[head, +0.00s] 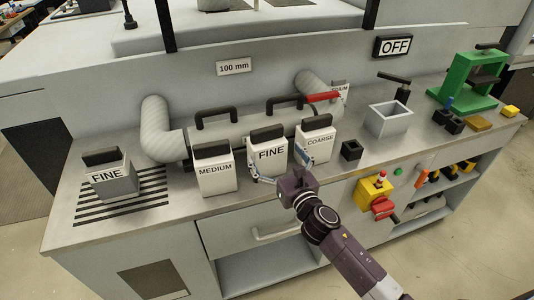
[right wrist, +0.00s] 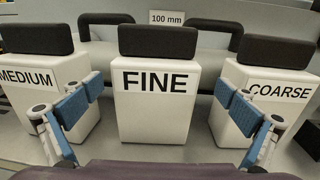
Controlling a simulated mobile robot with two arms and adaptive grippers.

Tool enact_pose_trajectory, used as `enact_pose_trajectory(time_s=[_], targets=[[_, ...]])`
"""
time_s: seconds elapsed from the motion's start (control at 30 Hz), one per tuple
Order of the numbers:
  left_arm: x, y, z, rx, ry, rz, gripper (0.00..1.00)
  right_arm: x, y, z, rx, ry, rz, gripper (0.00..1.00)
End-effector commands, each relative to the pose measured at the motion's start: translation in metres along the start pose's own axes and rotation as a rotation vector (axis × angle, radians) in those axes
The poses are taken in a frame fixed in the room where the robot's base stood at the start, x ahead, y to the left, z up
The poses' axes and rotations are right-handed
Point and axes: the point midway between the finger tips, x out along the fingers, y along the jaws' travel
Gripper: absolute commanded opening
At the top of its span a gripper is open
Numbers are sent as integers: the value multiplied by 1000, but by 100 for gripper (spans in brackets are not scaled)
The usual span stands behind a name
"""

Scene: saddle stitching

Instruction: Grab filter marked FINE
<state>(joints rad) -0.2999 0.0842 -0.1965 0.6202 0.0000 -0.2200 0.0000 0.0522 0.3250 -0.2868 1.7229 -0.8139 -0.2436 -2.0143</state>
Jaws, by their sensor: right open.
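A white filter marked FINE (head: 268,151) with a black top handle stands upright on the bench, between the MEDIUM filter (head: 214,169) and the COARSE filter (head: 316,139). My right gripper (head: 281,168) is open and empty in front of it. In the right wrist view the FINE filter (right wrist: 158,105) is centred between the blue finger pads, with visible gaps on both sides. A second block marked FINE (head: 108,176), grey with a dark top, stands on the slotted grille at the left. My left gripper is not in view.
The MEDIUM filter (right wrist: 48,90) and COARSE filter (right wrist: 270,95) stand close beside my fingers. Behind are a pipe (head: 160,130) and black handles (head: 216,116). A grey open box (head: 389,120) and small black block (head: 351,150) stand right. The grille (head: 135,202) has bare room.

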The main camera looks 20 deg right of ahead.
Motion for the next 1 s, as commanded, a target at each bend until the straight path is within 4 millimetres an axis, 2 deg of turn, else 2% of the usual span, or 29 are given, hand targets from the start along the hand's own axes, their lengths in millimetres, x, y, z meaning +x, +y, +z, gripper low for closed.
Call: enact_pose_trajectory(time_s=[0.3, 0.63, 1.0], targets=[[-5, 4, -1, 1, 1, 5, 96, 38, 5, -6, 3, 1, -1, 100], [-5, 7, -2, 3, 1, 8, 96, 42, 6, -7, 2, 1, 0, 99], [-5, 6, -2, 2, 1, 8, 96, 42, 5, -7, 3, 1, 0, 58]])
